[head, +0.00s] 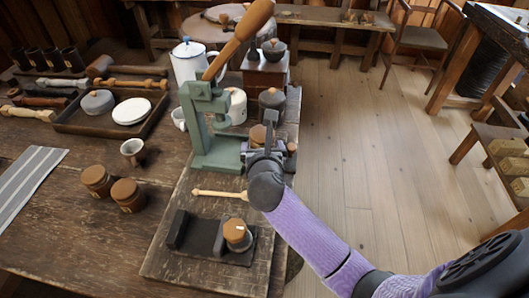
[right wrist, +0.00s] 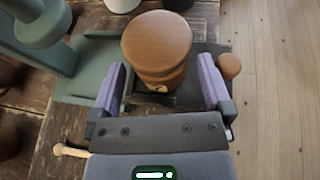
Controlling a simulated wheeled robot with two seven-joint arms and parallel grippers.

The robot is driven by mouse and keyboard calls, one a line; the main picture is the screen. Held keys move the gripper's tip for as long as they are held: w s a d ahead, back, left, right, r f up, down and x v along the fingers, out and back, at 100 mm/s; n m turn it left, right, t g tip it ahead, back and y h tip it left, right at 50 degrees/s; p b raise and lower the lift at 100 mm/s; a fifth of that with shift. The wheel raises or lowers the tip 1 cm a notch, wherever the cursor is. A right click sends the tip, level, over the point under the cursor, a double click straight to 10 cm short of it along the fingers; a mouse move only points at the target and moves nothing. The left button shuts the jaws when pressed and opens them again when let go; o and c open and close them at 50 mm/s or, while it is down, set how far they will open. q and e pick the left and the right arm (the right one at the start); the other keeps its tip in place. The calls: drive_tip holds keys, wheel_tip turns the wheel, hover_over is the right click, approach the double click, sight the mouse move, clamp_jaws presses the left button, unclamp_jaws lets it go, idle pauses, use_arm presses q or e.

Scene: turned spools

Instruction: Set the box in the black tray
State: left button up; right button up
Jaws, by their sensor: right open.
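A round wooden box (right wrist: 157,45) with a pale mark low on its side stands just ahead of and between the fingers of my open right gripper (right wrist: 165,88) in the right wrist view. The fingers do not visibly press on it. In the head view my right gripper (head: 267,142) is beside the green press, and the box's top (head: 257,134) shows partly behind it. The black tray (head: 205,240) lies on the near part of the wooden board. A round box with a tan lid (head: 237,232) stands at its right part. My left gripper is not in view.
The green lever press (head: 215,150) stands left of my right gripper. A pale turned stick (head: 220,194) lies between press and tray. Two wooden jars (head: 127,195) stand left of the board. A small wooden knob (right wrist: 229,66) is right of the box. Open floor lies beyond the table's right edge.

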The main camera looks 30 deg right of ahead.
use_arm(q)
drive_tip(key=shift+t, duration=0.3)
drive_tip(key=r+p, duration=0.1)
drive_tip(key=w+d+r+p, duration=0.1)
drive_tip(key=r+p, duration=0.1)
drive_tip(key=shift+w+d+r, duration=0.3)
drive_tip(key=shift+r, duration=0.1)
use_arm(e)
drive_tip(key=v, duration=0.8)
drive_tip(key=shift+s+a, duration=0.15)
drive_tip(key=shift+s, duration=0.2)
drive_tip(key=shift+r, duration=0.1)
